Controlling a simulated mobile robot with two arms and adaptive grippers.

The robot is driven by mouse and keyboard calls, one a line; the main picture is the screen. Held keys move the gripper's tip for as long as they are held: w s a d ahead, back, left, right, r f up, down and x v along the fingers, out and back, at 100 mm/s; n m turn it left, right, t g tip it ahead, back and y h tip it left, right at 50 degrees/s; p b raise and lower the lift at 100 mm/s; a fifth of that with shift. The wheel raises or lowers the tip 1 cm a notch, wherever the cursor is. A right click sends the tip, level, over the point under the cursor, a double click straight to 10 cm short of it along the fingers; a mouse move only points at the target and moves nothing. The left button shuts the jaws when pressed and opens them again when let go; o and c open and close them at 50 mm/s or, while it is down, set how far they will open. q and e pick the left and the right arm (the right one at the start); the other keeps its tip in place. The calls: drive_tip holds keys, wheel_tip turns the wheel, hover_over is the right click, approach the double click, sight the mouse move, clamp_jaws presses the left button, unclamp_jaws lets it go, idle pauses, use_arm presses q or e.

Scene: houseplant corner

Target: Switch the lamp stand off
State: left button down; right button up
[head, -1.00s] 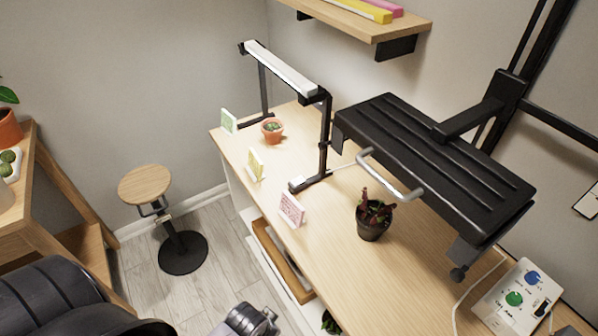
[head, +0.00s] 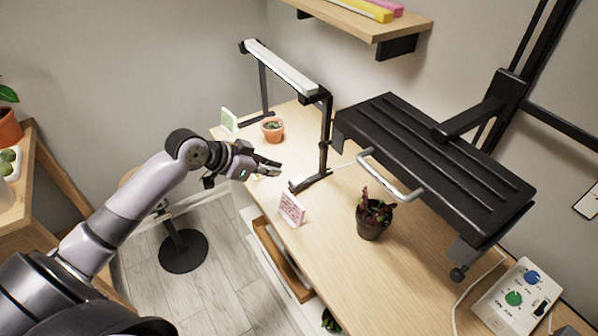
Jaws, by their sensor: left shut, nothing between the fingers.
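The lamp stand (head: 283,68) is a white light bar on two black legs, standing on the wooden table. Its near leg ends in a black foot with a small white part (head: 297,184) at its left end, perhaps the switch. My left gripper (head: 274,168) is shut and empty, just left of that foot and over the table's left edge area. It covers most of the yellow card. I cannot tell whether it touches anything. My right gripper is not in view.
A small terracotta pot (head: 272,131) stands behind my left gripper. A pink card (head: 291,209) and a dark pot (head: 373,219) stand nearer. A white control box (head: 517,299) sits at the lower right.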

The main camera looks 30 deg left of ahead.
use_arm(q)
wheel_tip(320, 180, up, 2)
drive_tip(key=w+a+r, duration=0.1)
drive_tip(key=w, duration=0.1)
drive_tip(key=p, duration=0.2)
hover_over(302, 181)
drive_tip(key=s+a, duration=0.1)
drive_tip(key=shift+t, duration=0.3)
wheel_tip(302, 181, down, 6)
drive_tip(key=shift+s, duration=0.1)
drive_tip(key=f, duration=0.3)
drive_tip(key=shift+w+d+f, duration=0.2)
drive_tip(key=shift+w+f, duration=0.05)
drive_tip(key=shift+f, duration=0.55)
drive_tip(key=shift+w+d+r+p, duration=0.1)
drive_tip(key=shift+w+p, duration=0.15)
drive_tip(key=shift+p, duration=0.85)
drive_tip(key=shift+w+g+y, duration=0.1)
drive_tip(key=shift+g+y, duration=0.2)
drive_tip(key=shift+g, duration=0.3)
drive_tip(key=shift+d+f, duration=0.2)
drive_tip(key=shift+f, duration=0.35)
